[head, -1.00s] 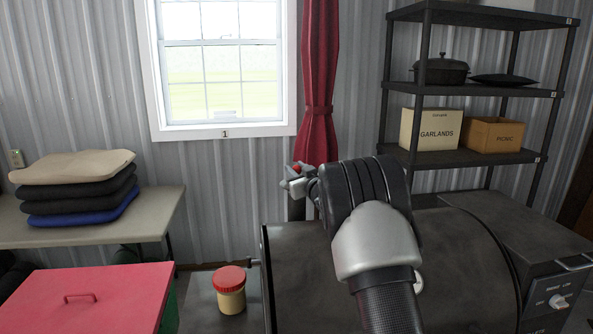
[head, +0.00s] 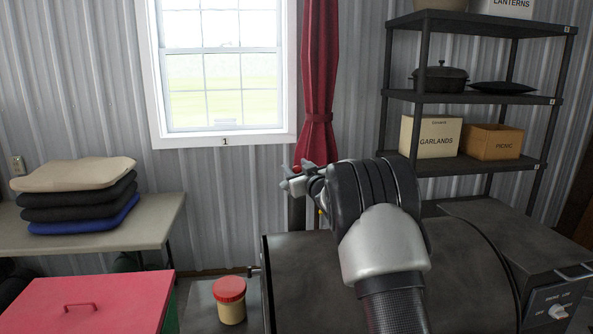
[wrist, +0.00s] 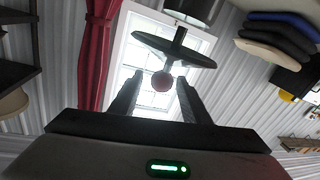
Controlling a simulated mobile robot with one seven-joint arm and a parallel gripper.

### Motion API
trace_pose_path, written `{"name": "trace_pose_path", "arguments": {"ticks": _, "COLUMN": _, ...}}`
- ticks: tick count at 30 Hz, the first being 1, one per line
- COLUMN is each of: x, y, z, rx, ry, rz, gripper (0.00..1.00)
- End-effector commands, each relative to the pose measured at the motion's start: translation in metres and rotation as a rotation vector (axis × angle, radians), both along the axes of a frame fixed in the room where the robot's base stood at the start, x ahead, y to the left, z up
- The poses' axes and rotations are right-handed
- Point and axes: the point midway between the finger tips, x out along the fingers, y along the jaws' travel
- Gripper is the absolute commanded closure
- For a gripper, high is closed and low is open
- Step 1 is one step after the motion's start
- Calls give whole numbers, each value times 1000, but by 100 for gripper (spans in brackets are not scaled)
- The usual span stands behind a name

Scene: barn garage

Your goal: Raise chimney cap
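In the wrist view, the chimney cap (wrist: 190,55) is a dark flat disc on a stem. A small reddish ball knob (wrist: 162,82) shows below it. My gripper (wrist: 157,79) is open, its two dark fingers on either side of the knob with a gap showing on each side. I cannot tell how deep the knob lies between them. In the head view, my gripper (head: 303,182) is small and partly hidden by my wrist, with a red spot at it. A dark upright pipe (head: 297,213) stands behind; the cap is not clear there.
A dark smoker or grill body (head: 310,275) lies below my arm, with a control box (head: 550,312) at right. A red-lidded jar (head: 230,300) stands left of it. A red curtain (head: 317,100) hangs close behind my gripper. A shelf rack (head: 470,95) stands at right.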

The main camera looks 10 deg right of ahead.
Motion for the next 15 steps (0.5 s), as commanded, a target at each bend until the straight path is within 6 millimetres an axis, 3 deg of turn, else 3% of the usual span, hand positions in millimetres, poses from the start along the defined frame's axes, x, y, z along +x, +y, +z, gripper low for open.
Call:
{"name": "trace_pose_path", "arguments": {"ticks": 8, "x": -6, "y": -1, "z": -2, "rx": 0, "ry": 3, "rz": -1, "gripper": 57}}
{"name": "trace_pose_path", "arguments": {"ticks": 15, "x": -49, "y": -10, "z": -2, "rx": 1, "ry": 4, "rz": -2, "gripper": 57}}
